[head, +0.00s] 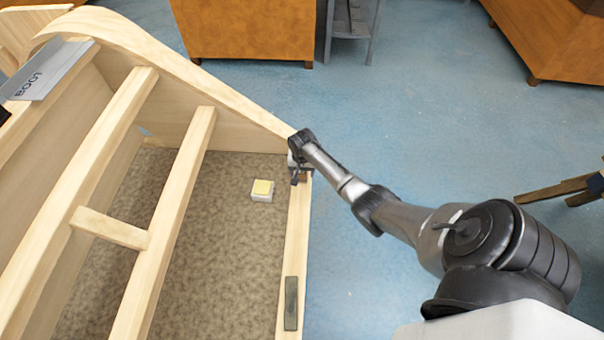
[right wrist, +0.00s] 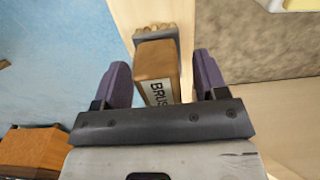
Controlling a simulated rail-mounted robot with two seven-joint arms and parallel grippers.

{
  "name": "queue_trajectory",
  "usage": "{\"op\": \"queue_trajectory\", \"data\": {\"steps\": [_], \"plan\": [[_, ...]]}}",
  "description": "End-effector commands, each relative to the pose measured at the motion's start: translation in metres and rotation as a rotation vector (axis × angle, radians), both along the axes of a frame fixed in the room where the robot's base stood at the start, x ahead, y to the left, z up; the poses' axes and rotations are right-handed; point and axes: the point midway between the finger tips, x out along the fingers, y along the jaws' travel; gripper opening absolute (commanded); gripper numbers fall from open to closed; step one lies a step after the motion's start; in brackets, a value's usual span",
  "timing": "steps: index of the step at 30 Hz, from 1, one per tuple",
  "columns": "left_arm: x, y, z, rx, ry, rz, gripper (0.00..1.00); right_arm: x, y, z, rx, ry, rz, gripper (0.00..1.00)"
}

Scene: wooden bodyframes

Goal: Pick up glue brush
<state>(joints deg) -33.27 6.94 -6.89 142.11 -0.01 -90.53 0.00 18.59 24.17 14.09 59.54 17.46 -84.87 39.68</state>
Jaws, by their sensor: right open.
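The glue brush (right wrist: 157,75), a brown block handle with a label reading "BRUS" and pale bristles at its far end, lies on a pale wooden rail in the right wrist view. My right gripper (right wrist: 160,80) is open, with one purple finger on each side of the brush handle and visible gaps between. In the head view, my right gripper (head: 299,172) is at the far right corner of the wooden frame (head: 209,87), and it mostly hides the brush there. My left gripper is not in view.
A white container with a yellow top (head: 262,190) stands on the brown speckled surface inside the frame. A dark grey-green block (head: 291,303) lies on the right rail. A grey plate (head: 47,70) sits at upper left.

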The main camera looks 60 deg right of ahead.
Motion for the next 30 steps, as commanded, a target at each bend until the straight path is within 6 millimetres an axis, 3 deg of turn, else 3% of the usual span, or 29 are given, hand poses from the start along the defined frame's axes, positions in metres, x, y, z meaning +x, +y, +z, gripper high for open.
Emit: {"op": "queue_trajectory", "data": {"steps": [9,26,30], "plan": [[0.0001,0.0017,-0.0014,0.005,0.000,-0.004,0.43,0.0003,0.0000,-0.0038,0.000,-0.001,0.001,0.66],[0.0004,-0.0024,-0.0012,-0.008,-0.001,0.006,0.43,0.0001,0.0000,-0.0036,-0.001,0.000,0.001,0.13],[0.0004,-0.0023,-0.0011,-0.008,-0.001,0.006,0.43,0.0003,-0.0002,-0.0035,-0.001,0.000,0.001,0.12]]}}
